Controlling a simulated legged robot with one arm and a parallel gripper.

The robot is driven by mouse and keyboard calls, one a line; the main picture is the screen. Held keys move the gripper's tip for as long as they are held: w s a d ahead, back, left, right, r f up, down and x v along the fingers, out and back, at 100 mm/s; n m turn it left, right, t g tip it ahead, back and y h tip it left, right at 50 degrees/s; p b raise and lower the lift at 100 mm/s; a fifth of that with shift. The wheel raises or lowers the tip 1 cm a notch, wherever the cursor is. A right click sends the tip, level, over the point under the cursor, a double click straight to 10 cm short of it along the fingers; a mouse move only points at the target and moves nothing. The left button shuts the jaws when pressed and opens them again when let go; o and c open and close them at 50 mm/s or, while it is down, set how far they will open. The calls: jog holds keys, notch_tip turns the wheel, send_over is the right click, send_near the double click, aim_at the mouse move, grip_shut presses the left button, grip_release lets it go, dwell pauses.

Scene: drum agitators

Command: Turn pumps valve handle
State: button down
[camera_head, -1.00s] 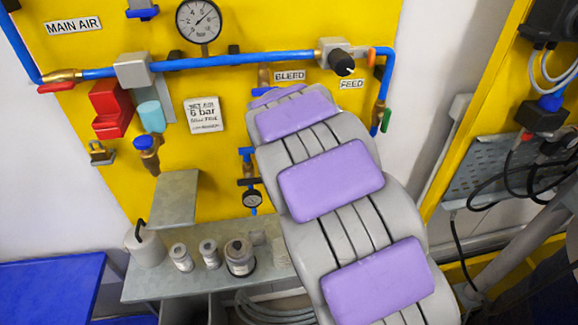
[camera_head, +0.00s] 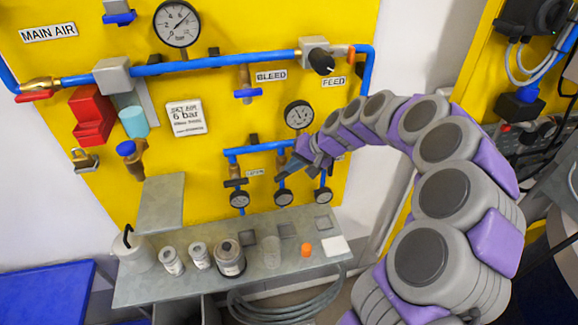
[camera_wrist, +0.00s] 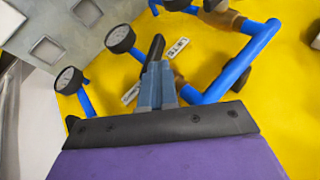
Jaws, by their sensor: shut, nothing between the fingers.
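The small blue pump piping (camera_head: 262,147) is on the lower yellow panel, with a small label (camera_head: 255,173) and three small gauges below. A black handle (camera_head: 235,183) shows above its left gauge. My gripper (camera_head: 285,172) is in front of this piping, over the middle branch, and hides part of it. In the wrist view, my gripper (camera_wrist: 157,64) has its fingers together, with nothing held. A dark upright bar (camera_wrist: 157,46) shows just beyond the fingertips, beside the label (camera_wrist: 176,50). I cannot tell whether the fingers touch it.
The grey shelf (camera_head: 195,285) below holds several jars and an orange cap (camera_head: 305,249). Above are the main blue pipe (camera_head: 220,63), a large gauge (camera_head: 177,23) and the bleed valve (camera_head: 247,93). A black-rimmed gauge (camera_head: 299,115) sits close above my gripper.

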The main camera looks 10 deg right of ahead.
jog(key=d+y, duration=0.1)
jog(key=f+y+b, duration=0.1)
jog(key=shift+d+f+m+y, duration=0.15)
jog(key=shift+d+m+y, duration=0.15)
jog(key=shift+d, duration=0.1)
jog(key=shift+s+f, duration=0.1)
jog(key=shift+f, duration=0.2)
dwell(0.5)
